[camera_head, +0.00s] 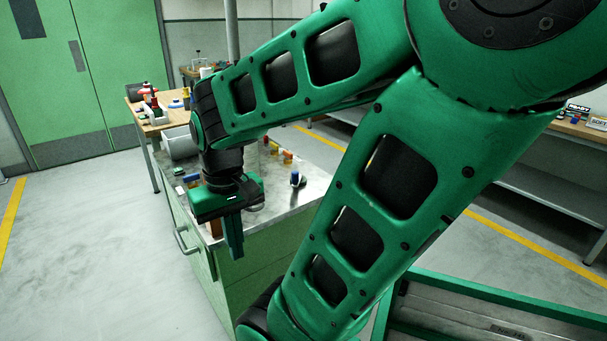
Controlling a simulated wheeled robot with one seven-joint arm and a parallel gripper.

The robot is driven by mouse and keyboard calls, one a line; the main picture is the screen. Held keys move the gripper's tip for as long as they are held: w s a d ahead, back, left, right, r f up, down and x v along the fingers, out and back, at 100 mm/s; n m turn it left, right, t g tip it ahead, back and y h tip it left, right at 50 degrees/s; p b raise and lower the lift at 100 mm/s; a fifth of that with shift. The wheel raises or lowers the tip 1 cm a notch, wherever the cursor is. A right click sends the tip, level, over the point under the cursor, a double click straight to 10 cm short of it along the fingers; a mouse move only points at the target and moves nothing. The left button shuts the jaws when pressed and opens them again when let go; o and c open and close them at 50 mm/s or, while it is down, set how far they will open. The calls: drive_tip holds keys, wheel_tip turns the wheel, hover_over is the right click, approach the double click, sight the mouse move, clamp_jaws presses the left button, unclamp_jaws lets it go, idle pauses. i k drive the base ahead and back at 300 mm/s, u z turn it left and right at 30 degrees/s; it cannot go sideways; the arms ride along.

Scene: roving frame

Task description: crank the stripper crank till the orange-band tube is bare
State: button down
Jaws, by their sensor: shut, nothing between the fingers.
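My gripper (234,247) points down at the near left edge of a steel-topped green cabinet (315,190). Its fingers are together, with nothing seen between them. I cannot make out the stripper crank or the orange-band tube for certain. Small orange and yellow pieces (287,158) lie toward the back of the steel top, too small to identify. A small upright dark blue piece (295,177) stands right of my gripper, apart from it. My arm and gripper hide part of the steel top.
A wooden bench (150,127) with several tools stands behind. A handle (184,241) sticks out from the cabinet's left side. The floor at left (90,240) is clear. Shelving (545,180) stands at right.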

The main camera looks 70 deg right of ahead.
sight(296, 177)
drive_tip(key=i, duration=0.6)
drive_tip(key=z, duration=1.15)
